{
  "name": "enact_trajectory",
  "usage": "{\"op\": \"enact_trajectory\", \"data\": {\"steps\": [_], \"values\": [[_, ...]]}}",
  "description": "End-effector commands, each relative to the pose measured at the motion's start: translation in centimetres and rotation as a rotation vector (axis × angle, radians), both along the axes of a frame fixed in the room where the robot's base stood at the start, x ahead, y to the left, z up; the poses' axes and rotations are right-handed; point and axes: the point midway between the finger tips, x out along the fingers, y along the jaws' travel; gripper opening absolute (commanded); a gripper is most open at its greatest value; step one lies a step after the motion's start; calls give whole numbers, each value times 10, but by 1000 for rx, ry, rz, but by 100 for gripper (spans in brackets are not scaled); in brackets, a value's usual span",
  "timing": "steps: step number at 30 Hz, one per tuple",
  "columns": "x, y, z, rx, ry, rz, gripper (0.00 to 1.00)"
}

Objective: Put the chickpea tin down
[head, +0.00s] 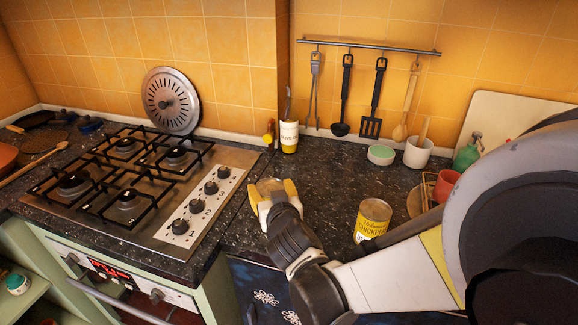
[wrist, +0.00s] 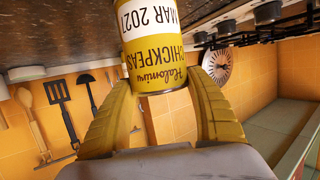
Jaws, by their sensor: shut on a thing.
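My gripper (head: 273,187) is over the dark counter just right of the hob, its yellow fingers pointing towards the back wall. In the wrist view, which is upside down, the fingers are closed around a chickpea tin (wrist: 155,62) with a yellow and white label. The tin looks upright. In the head view it is mostly hidden by my gripper, and I cannot tell whether its base touches the counter. A second yellow chickpea tin (head: 373,217) stands on the counter to the right, close to my arm.
The gas hob (head: 150,185) with black grates lies to the left. Counter behind my gripper looks clear.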

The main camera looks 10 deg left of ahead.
Motion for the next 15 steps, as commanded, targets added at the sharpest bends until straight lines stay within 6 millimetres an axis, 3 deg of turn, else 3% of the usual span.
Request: {"op": "enact_trajectory", "data": {"steps": [2,3,4,15], "values": [[0,0,-3,1,-1,1,23],[0,0,-2,0,0,0,76],[0,0,-2,0,0,0,85],[0,0,1,0,0,0,86]]}}
